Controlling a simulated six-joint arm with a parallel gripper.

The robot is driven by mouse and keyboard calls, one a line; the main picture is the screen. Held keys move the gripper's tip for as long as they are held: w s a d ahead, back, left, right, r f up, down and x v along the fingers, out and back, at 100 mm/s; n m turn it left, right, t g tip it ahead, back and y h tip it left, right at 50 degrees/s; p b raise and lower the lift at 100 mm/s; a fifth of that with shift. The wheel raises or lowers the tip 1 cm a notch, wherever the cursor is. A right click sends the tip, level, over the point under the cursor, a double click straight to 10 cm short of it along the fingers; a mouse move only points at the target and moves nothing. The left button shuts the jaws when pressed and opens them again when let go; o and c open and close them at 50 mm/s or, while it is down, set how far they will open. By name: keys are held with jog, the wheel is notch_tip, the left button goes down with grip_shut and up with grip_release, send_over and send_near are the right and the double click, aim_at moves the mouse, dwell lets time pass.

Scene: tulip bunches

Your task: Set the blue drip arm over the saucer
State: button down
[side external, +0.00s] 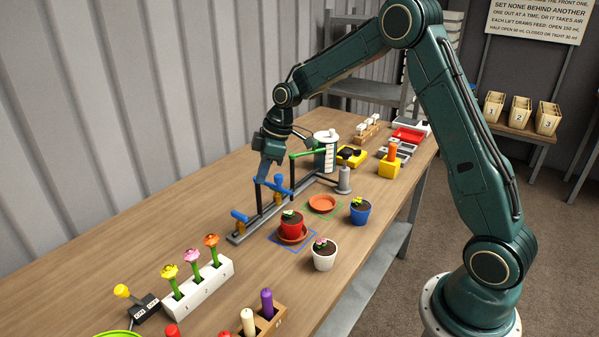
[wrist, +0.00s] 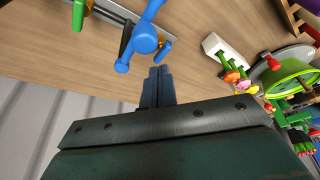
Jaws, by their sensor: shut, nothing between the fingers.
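The blue drip arm (side external: 279,188) sits on top of a dark post on a grey rail, and its blue hub (wrist: 145,40) fills the upper middle of the wrist view. An orange saucer inside a blue outline holds a red pot (side external: 292,222); the saucer's rim (side external: 303,238) shows below the pot. A second orange saucer (side external: 322,203) lies empty in a green outline. The blue arm does not appear to reach over either saucer. My gripper (side external: 264,181) is shut and empty, close beside the blue arm; in the wrist view its fingertips (wrist: 160,70) are just below the hub. Whether they touch is unclear.
A green drip arm (side external: 305,154) stands behind, by a white tank (side external: 326,150). A blue pot (side external: 359,211) and white pot (side external: 324,255) stand right of the saucers. A white flower block (side external: 198,287) is at the front. Bare table lies left of the rail.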

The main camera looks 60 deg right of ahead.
jog(key=w+a+v, duration=0.1)
jog(key=v, duration=0.8)
jog(key=shift+r, duration=0.5)
jog(key=s+a+r+m+t+h, duration=0.1)
jog(key=s+a+r+m, duration=0.2)
jog(key=s, duration=0.5)
jog(key=s+a+r+m+t, duration=0.1)
jog(key=s+a+r, duration=0.1)
jog(key=s+r, duration=0.45)
jog(key=s+f+m, duration=0.2)
jog(key=s, duration=0.7)
jog(key=s+f+m+t+h, duration=0.1)
jog(key=s+f+m, duration=0.1)
jog(key=s, duration=0.7)
jog(key=shift+a+f+m+h, duration=0.15)
jog(key=shift+a+m+h, duration=0.15)
jog(key=shift+a+m, duration=0.2)
